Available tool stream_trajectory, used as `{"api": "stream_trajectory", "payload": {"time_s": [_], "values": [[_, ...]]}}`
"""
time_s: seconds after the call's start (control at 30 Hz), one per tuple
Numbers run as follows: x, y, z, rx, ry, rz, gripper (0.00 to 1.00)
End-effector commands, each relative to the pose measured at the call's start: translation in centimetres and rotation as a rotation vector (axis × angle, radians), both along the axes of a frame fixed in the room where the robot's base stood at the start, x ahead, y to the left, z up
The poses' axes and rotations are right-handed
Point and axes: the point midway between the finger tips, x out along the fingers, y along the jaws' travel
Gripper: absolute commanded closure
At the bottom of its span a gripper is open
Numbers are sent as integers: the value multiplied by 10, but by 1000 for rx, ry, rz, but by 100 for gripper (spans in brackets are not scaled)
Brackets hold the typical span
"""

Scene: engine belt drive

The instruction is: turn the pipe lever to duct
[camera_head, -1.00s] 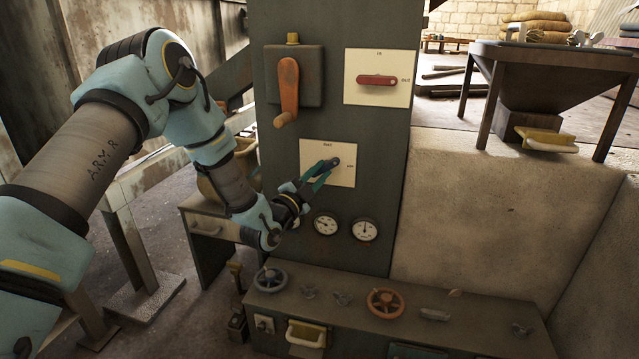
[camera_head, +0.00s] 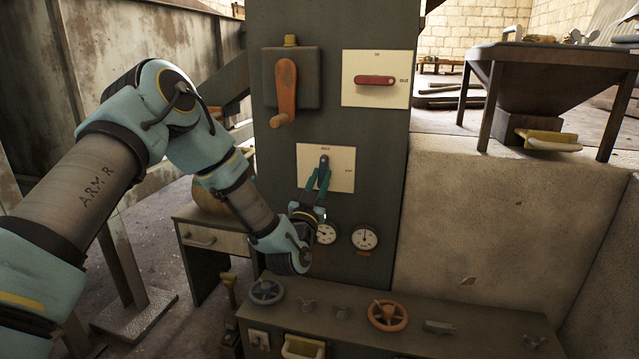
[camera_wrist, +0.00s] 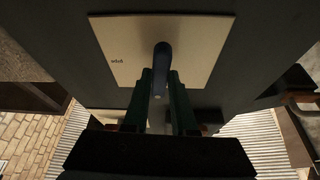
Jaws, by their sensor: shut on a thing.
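The dark lever (camera_head: 324,161) is on a pale label plate (camera_head: 342,164) on the green-grey column. The plate has a small word at its top and another at its right edge; the letters are too small to read surely. The lever's visible end stands near the top middle, below the upper word. My gripper (camera_head: 317,184) comes from below and is shut on the lever. In the wrist view the lever (camera_wrist: 162,58) runs down between my two dark green fingers, in front of the plate (camera_wrist: 205,45). Its gripped part is partly hidden.
Above are an orange crank handle (camera_head: 286,92) and a red lever (camera_head: 375,80) on another plate. A bench with handwheels, including an orange one (camera_head: 387,315), juts out at the column's foot.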

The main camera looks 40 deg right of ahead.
Motion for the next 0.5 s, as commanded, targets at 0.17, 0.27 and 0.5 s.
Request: {"api": "stream_trajectory", "payload": {"time_s": [0.17,0.27,0.5], "values": [[-1,0,-2,-35,61,0,100],[-1,0,-2,-48,80,0,100],[-1,0,-1,-60,99,0,100]]}}
